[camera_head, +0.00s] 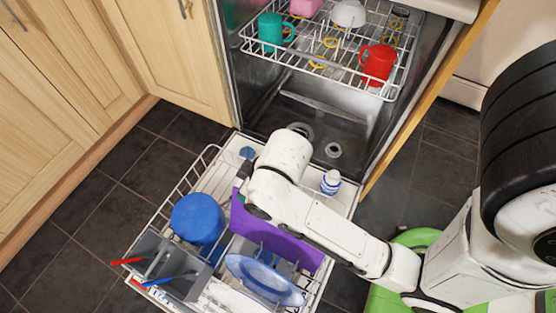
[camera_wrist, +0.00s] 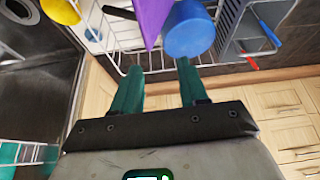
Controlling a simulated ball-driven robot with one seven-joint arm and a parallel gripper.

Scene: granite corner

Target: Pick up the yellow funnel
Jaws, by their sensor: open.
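A rounded yellow object (camera_wrist: 60,10), probably the funnel, is at the top left edge of the wrist view, partly cut off. It is by the lower rack, near the dishwasher interior. I cannot make out its full shape. In the head view I do not see it there; my arm covers part of that area. My gripper (camera_wrist: 158,75) shows two teal fingers, apart and empty, in the wrist view. The yellow object is ahead and to the left of them. In the head view the fingers are hidden behind my arm.
The upper rack holds a teal mug (camera_head: 272,32) and a red mug (camera_head: 377,63). Wooden cabinets (camera_head: 60,90) stand left.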

